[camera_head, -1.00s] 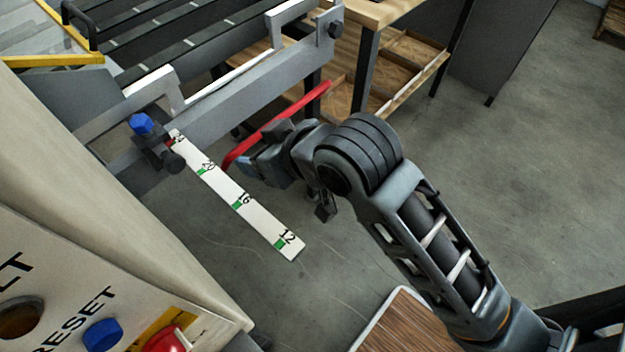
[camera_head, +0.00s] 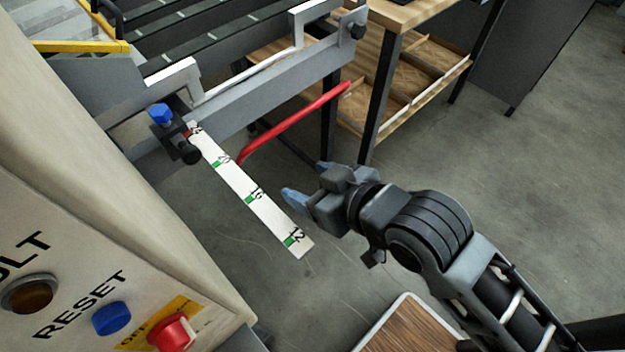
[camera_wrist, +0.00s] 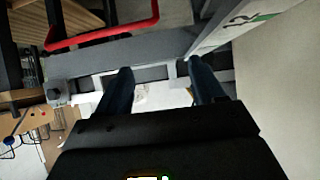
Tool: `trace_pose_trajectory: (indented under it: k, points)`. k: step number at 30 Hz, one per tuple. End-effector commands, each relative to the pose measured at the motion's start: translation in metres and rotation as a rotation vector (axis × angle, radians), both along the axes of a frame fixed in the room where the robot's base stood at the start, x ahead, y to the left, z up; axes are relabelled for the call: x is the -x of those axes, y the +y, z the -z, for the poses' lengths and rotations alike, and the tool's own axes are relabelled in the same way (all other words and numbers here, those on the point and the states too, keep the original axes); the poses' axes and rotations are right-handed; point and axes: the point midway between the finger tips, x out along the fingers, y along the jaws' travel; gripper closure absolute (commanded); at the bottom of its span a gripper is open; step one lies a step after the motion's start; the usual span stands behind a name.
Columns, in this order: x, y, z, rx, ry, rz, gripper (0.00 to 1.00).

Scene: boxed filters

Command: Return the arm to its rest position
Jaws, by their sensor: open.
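My gripper (camera_head: 308,182) is in the middle of the head view, in free air to the right of the white scale strip. Its two bluish fingers are apart with nothing between them. The fingers also show in the wrist view (camera_wrist: 158,82), spread and empty. The arm reaches in from the lower right corner. A red bar (camera_head: 295,120) lies beyond the gripper, apart from it in the head view. The red bar also shows at the upper left in the wrist view (camera_wrist: 100,33).
The scale strip (camera_head: 250,193) hangs from the conveyor's grey frame (camera_head: 265,95), beside a blue knob (camera_head: 160,113). A control panel (camera_head: 130,255) stands at the lower left. A wooden table (camera_head: 415,12) stands behind. A wood-topped surface (camera_head: 410,330) is below the arm. Open floor (camera_head: 540,190) is at right.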

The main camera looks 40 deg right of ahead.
Motion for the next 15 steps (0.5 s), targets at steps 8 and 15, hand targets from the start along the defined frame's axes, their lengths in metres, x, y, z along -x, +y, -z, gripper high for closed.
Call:
trace_pose_trajectory:
  k: [8, 15]
  points:
    - [0.0, 0.0, 0.0, 0.0, 0.0, 0.0, 0.32]
    - [0.015, 0.0, 0.005, 0.0, -0.01, 0.0, 0.32]
